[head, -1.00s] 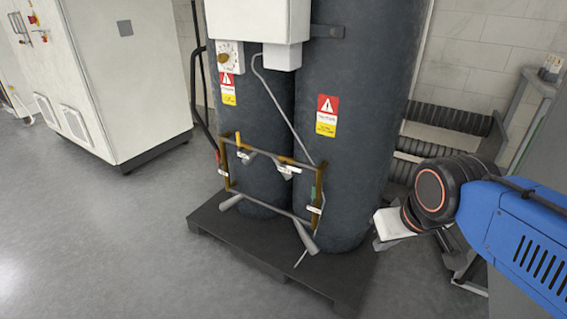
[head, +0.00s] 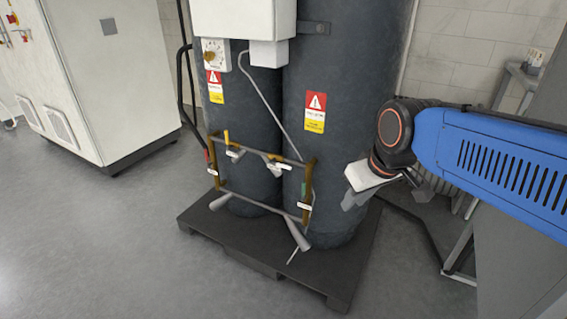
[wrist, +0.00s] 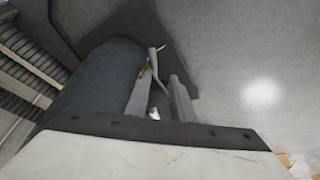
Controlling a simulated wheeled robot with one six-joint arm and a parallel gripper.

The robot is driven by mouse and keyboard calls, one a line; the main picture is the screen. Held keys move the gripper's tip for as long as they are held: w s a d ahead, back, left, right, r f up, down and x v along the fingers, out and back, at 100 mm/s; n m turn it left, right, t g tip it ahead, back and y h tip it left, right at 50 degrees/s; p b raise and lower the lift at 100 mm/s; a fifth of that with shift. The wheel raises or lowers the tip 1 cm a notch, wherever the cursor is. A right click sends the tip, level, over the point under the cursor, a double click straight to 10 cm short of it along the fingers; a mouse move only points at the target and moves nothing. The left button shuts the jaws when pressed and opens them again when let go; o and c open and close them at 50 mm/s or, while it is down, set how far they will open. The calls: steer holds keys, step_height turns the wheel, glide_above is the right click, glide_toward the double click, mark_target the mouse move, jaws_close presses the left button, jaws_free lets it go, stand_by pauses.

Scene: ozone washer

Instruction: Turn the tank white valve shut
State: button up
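Two dark tanks (head: 345,120) stand side by side with a pipe frame low in front. Several small white valve handles sit on the frame: one at its upper left (head: 235,153), one at its upper middle (head: 279,168), one at its lower right (head: 305,206) and one on its left side (head: 212,172). I cannot tell which is the tank white valve. My gripper (head: 380,195) hangs right of the frame, apart from it, beside the right tank. In the wrist view my gripper (wrist: 160,85) has its fingers apart with nothing held; a tank (wrist: 92,85) shows beside them.
The tanks stand on a dark pallet (head: 250,257) whose edge sticks out in front. A white cabinet (head: 115,70) stands at the left. A white box (head: 240,18) with a dial is mounted on the tanks. The grey floor in front is clear.

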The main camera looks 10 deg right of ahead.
steer(key=w+a+r+n, duration=0.1)
steer(key=w+r+n, duration=0.1)
steer(key=w, duration=0.5)
steer(key=w+a+r+n, duration=0.1)
steer(key=w+r+n, duration=0.1)
steer(key=w, duration=0.5)
steer(key=n+y, duration=0.1)
steer(key=n, duration=0.3)
glide_toward(284, 166)
steer(key=x, duration=0.8)
steer(key=shift+w+r, duration=0.2)
steer(key=shift+w, duration=0.2)
jaws_close()
